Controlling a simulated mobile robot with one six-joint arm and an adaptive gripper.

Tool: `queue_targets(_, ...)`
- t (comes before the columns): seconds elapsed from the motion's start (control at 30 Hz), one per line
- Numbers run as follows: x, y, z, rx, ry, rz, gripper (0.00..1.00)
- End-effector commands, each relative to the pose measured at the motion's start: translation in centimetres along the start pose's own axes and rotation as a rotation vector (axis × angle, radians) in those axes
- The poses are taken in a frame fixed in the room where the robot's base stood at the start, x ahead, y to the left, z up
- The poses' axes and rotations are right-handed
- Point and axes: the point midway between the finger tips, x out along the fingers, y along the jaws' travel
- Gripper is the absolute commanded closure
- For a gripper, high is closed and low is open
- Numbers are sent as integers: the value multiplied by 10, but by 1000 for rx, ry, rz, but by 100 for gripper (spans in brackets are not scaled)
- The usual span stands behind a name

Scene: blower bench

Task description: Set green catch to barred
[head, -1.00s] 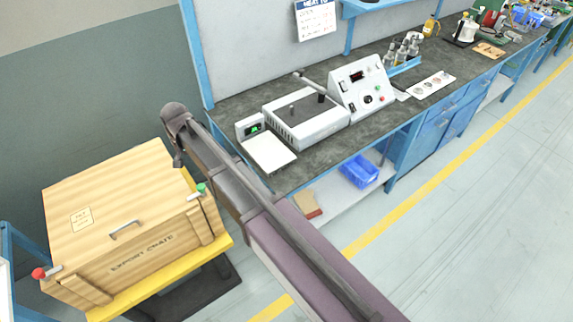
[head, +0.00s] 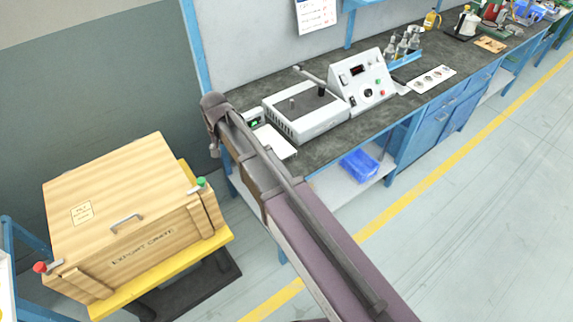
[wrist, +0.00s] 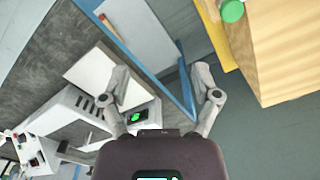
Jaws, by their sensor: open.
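The export crate (head: 120,195) is a closed wooden box on a yellow platform at the left of the head view. The green catch (head: 200,183) is a green-knobbed latch at the crate's right front corner; its green knob (wrist: 232,11) also shows at the top of the wrist view. A red-knobbed catch (head: 41,267) is at the left front corner. My gripper (wrist: 162,82) is open and empty in the wrist view, apart from the crate and above the gap beside the bench. In the head view the arm mostly hides the gripper.
The bench (head: 350,150) stands right of the crate, with a white scale (head: 275,142), a boxy instrument (head: 305,115) and a control panel (head: 362,82). A blue bin (head: 359,165) sits on its lower shelf. The floor at the right is clear.

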Motion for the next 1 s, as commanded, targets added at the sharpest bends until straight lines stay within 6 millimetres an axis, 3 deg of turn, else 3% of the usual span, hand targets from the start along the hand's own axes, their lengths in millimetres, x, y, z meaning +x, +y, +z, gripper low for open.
queue_targets(1.0,27,140,22,30,0,0,20)
